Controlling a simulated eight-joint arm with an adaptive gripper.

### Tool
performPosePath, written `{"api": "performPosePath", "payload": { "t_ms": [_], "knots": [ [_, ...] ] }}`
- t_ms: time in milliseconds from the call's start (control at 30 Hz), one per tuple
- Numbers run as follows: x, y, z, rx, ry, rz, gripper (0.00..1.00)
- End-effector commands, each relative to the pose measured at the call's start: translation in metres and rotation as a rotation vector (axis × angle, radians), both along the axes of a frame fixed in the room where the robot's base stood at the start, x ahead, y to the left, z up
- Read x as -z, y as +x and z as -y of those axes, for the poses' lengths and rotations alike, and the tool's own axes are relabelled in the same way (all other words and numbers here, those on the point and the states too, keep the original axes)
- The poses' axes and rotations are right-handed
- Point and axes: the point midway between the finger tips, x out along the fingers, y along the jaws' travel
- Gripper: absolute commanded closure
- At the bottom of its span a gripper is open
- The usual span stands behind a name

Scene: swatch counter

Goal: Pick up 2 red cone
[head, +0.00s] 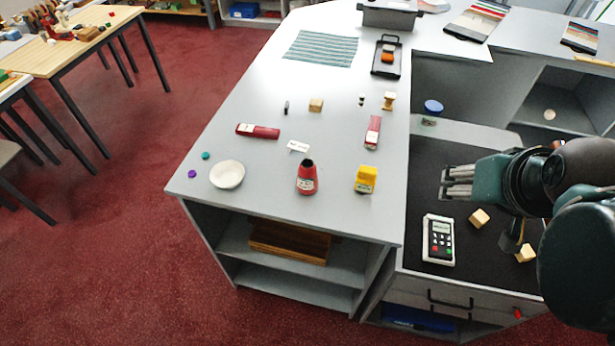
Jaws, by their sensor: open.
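No plain red cone shows clearly. A tapered red bottle-like object (306,182) with a dark top and a pale label stands upright near the front of the grey counter. A tiny red object (518,313) shows at the lower right by the drawer fronts; its shape is too small to tell. My gripper (446,182) is open and looks empty, above the dark mat at right, pointing left. It is apart from the red bottle-like object. My arm hides part of the mat's right side.
A yellow object (366,179), white bowl (227,175), two red-and-white boxes (258,131) (373,132) and small wooden pieces (316,105) sit on the counter (270,205). A calculator (439,240) and wooden blocks (479,218) lie on the dark mat (425,170). The counter's middle has free room.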

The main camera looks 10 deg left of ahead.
Motion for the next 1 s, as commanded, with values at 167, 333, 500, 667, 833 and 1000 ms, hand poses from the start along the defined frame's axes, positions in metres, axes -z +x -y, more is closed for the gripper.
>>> {"api": "performPosePath", "payload": {
  "t_ms": [167,333,500,667,833,1000],
  "knots": [
    [-0.006,0.007,-0.009,-0.035,-0.01,-0.021,0.49],
    [-0.011,0.015,-0.021,-0.081,-0.024,-0.046,0.49],
    [-0.019,0.028,-0.04,-0.152,-0.045,-0.085,0.49],
    [-0.025,0.041,-0.063,-0.234,-0.07,-0.128,0.49],
    [-0.03,0.054,-0.088,-0.322,-0.097,-0.174,0.49],
    [-0.033,0.067,-0.116,-0.409,-0.124,-0.217,0.49]
  ]
}}
